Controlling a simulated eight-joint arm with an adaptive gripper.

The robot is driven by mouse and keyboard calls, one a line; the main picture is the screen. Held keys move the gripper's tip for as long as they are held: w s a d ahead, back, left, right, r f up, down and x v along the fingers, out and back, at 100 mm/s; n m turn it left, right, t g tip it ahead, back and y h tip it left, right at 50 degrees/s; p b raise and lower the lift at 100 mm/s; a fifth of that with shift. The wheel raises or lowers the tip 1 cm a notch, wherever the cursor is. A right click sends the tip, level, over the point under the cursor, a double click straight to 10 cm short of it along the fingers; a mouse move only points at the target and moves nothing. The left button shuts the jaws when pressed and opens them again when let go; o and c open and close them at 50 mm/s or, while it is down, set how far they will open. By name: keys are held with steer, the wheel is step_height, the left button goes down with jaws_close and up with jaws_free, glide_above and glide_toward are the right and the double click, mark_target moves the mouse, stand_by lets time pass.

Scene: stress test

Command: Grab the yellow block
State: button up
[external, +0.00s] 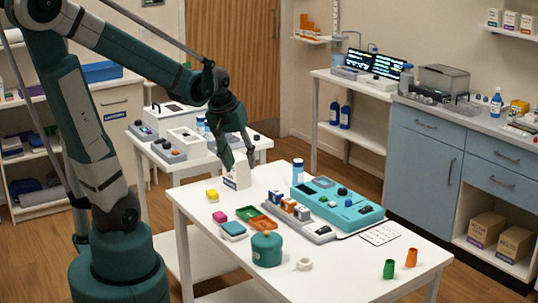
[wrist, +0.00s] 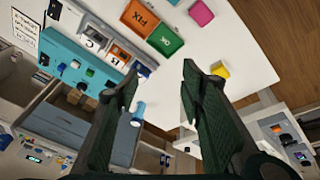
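The yellow block (external: 212,195) sits on the white table near its left back edge, with a pink block close by. In the wrist view the yellow block (wrist: 220,70) lies just right of my right fingertip, near the table's edge. My gripper (external: 238,160) hangs above the back of the table, to the right of the yellow block and higher than it. In the wrist view my gripper (wrist: 160,78) has its two dark green fingers spread wide apart with nothing between them.
A pink block (external: 219,217), green and orange trays (external: 262,222), a teal jar (external: 267,250) and a teal device (external: 340,205) share the white table (external: 335,275). A white carton (external: 236,172) stands below my gripper.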

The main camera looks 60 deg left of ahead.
steer(key=a+f+n+g+p, duration=0.15)
steer(key=a+f+n, duration=0.3)
steer(key=a, duration=0.45)
steer(key=n+g+p, duration=0.1)
steer(key=n+g, duration=0.1)
steer(key=n, duration=0.2)
glide_above(213, 192)
steer(key=d, duration=0.1)
steer(key=shift+h, duration=0.4)
step_height(213, 192, down, 6)
steer(key=shift+w+r, duration=0.15)
steer(key=shift+s+a+f+n, duration=0.2)
steer(key=shift+a+f+n, duration=0.05)
steer(key=shift+a+f, duration=0.25)
steer(key=shift+f, duration=0.1)
steer(key=shift+f, duration=1.2)
steer(key=shift+f+b, duration=0.85)
steer(key=shift+f, duration=1.75)
